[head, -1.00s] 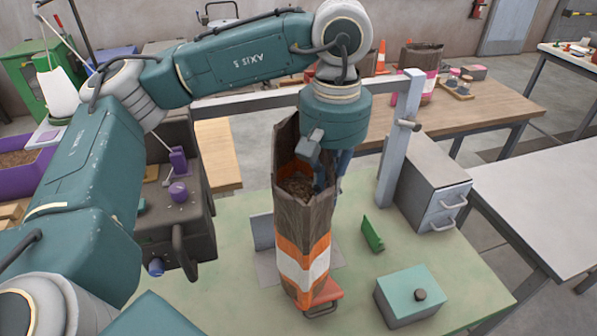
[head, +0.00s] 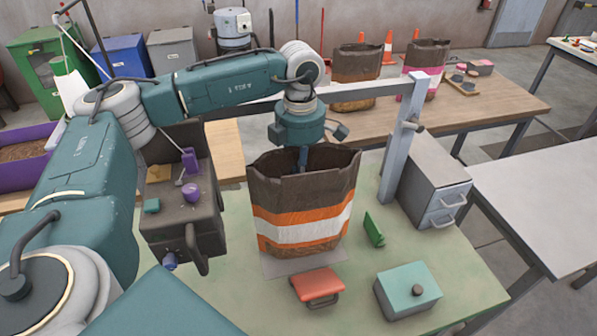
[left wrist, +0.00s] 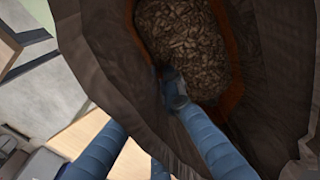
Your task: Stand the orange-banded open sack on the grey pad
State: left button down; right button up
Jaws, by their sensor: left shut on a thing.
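The orange-banded open sack (head: 300,219) is dark brown with orange and white bands. It is upright, broad side toward me, in the head view. Its base is over the grey pad (head: 275,267), whose front strip shows; I cannot tell if it fully rests there. My left gripper (head: 303,160) is shut on the far rim of the sack from above. In the left wrist view one blue finger is inside the mouth and others are outside; brown pellets (left wrist: 185,45) fill the inside. My right gripper is not in view.
A red block with a handle (head: 318,284) lies just in front of the pad. A green piece (head: 374,229), a teal box (head: 408,291) and a grey post (head: 401,150) stand to the right. A dark machine (head: 180,215) is close on the left. Two other sacks stand on the table behind.

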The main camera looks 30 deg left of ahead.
pick_arm(q)
jog(key=shift+n, duration=0.3)
jog(key=f+b, duration=0.1)
jog(key=f, duration=0.1)
jog(key=f+b, duration=0.2)
jog(key=f, duration=0.1)
jog(key=shift+w+a, duration=0.1)
jog(key=shift+a, duration=0.1)
jog(key=shift+f, duration=0.15)
jog(key=shift+f+b, duration=0.25)
jog(key=shift+b, duration=0.2)
jog(key=c, duration=1.9)
grip_release()
jog(key=shift+o, duration=0.5)
jog(key=shift+f, duration=0.1)
